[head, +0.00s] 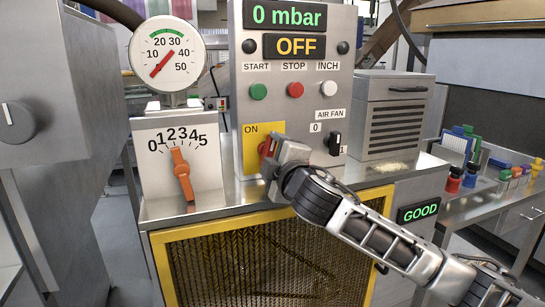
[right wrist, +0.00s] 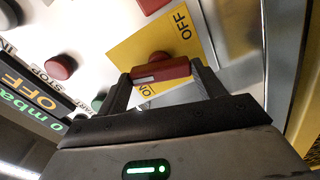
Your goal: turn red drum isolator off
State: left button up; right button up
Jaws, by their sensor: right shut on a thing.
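The red drum isolator handle (head: 264,148) sits on a yellow plate (head: 250,133) at the lower left of the grey control panel. In the right wrist view the handle (right wrist: 161,70) is a red bar with a pale mark at one end, near the partly covered ON label (right wrist: 147,91). The OFF label (right wrist: 183,26) is clear of the handle. My right gripper (head: 271,166) is shut on the handle; in the right wrist view its fingers (right wrist: 163,82) stand at either end of the bar. My left gripper is out of view.
The panel displays (head: 292,30) read 0 mbar and OFF. Green, red and white buttons (head: 294,90) and a black AIR FAN switch (head: 335,143) are nearby. An orange lever dial (head: 182,175) stands to the left, below a round gauge (head: 167,55).

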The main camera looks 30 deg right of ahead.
jog(key=shift+n, duration=1.6)
jog(key=o, duration=1)
